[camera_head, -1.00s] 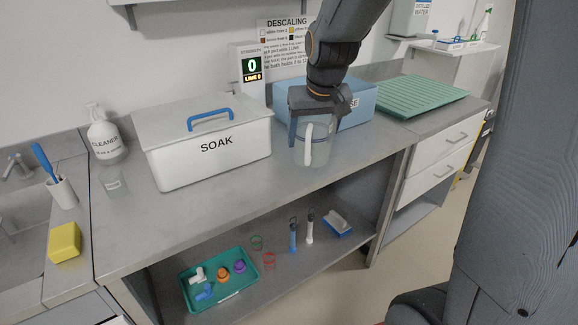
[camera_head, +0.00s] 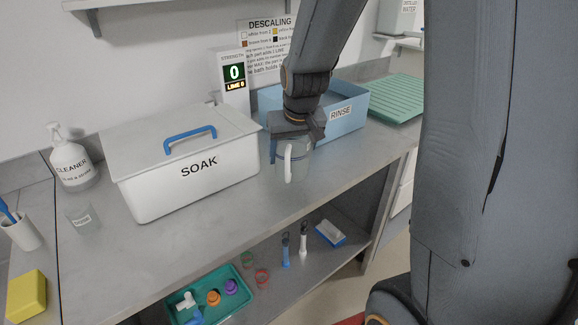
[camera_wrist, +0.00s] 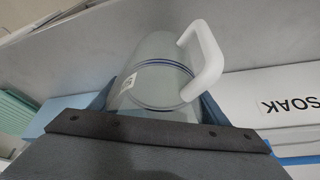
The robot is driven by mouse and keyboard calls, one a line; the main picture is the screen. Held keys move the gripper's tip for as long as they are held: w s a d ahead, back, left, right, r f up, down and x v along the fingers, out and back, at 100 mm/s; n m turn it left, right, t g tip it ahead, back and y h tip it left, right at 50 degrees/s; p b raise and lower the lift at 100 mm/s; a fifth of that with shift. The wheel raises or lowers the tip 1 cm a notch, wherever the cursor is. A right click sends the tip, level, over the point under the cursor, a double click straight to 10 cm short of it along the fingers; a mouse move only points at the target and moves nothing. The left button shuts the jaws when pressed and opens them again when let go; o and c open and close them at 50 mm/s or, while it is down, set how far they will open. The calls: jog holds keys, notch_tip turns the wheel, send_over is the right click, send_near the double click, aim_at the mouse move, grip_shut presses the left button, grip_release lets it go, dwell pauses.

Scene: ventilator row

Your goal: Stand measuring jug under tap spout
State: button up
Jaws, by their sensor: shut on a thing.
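The measuring jug (camera_head: 296,163) is clear with a white handle and hangs upright in my gripper (camera_head: 292,140), in front of the blue RINSE bin. My gripper is shut around the jug, one finger showing at its left side. In the wrist view the jug (camera_wrist: 155,75) shows blue bands and a small label, with its handle toward the SOAK box. Whether its base touches the counter I cannot tell, but it looks held at or just above it. No tap spout shows in the current head view.
A white SOAK box (camera_head: 185,175) with a blue handle stands left of the jug. The blue RINSE bin (camera_head: 345,112) is behind it. A cleaner bottle (camera_head: 72,160), a small beaker (camera_head: 80,217) and a yellow sponge (camera_head: 27,296) are at left. A teal tray (camera_head: 245,272) lies on the lower shelf.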

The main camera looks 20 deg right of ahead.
jog(key=shift+f+p, duration=0.3)
jog(key=shift+f, duration=1.85)
jog(key=shift+f, duration=0.1)
jog(key=o, duration=1.1)
jog(key=shift+c, duration=0.2)
